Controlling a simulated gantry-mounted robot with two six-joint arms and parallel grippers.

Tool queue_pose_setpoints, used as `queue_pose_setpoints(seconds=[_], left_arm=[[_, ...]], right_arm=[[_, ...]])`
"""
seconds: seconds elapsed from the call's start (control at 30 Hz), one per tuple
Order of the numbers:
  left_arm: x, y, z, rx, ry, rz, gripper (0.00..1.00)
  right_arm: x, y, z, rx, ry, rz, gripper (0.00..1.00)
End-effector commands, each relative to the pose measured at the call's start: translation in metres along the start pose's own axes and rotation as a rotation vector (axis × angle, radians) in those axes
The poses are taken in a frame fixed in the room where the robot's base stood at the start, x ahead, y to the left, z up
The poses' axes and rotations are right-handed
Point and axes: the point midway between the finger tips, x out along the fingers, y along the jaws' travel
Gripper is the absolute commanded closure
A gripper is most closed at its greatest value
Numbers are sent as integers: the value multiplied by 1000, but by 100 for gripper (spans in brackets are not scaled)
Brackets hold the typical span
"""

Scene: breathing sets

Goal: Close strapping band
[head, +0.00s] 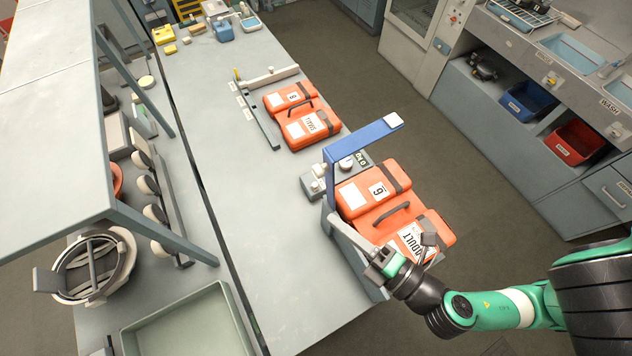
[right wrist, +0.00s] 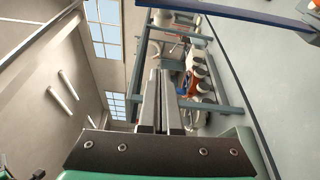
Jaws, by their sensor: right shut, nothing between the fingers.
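A blue band (head: 362,138) stands raised at the near end of the table; its flat upper length reaches right, above an orange case marked 6 (head: 362,194) and its ADULT part (head: 400,228). A blue bar, likely this band, crosses the top of the right wrist view (right wrist: 225,12). My right gripper (head: 376,256) is at the near left side of the ADULT case, below the band and apart from its upper length. Its fingers (right wrist: 165,95) are shut together and empty. Whether the gripper touches the case or its holder is unclear. My left gripper is not in view.
Another orange case (head: 308,124) lies farther along the table in a grey guide. A small grey block with knobs (head: 314,183) stands beside the band. A shelf (head: 50,120) and a tray (head: 190,325) are at left. The table's middle (head: 235,200) is clear.

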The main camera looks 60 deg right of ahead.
Motion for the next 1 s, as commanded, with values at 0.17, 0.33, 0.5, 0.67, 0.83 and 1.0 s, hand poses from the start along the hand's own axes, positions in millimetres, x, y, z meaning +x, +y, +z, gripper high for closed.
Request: queue_pose_setpoints(seconds=[0.17,0.33,0.5,0.67,0.83,1.0], left_arm=[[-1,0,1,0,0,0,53],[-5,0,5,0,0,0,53],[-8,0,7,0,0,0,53],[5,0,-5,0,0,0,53],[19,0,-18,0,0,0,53],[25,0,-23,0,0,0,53]], right_arm=[[4,0,-1,6,-3,0,100],[18,-2,0,10,-9,-4,100],[44,1,1,12,-10,5,100],[78,8,2,10,-8,5,100],[99,7,12,6,-8,-3,100],[92,2,28,7,-2,-1,100]])
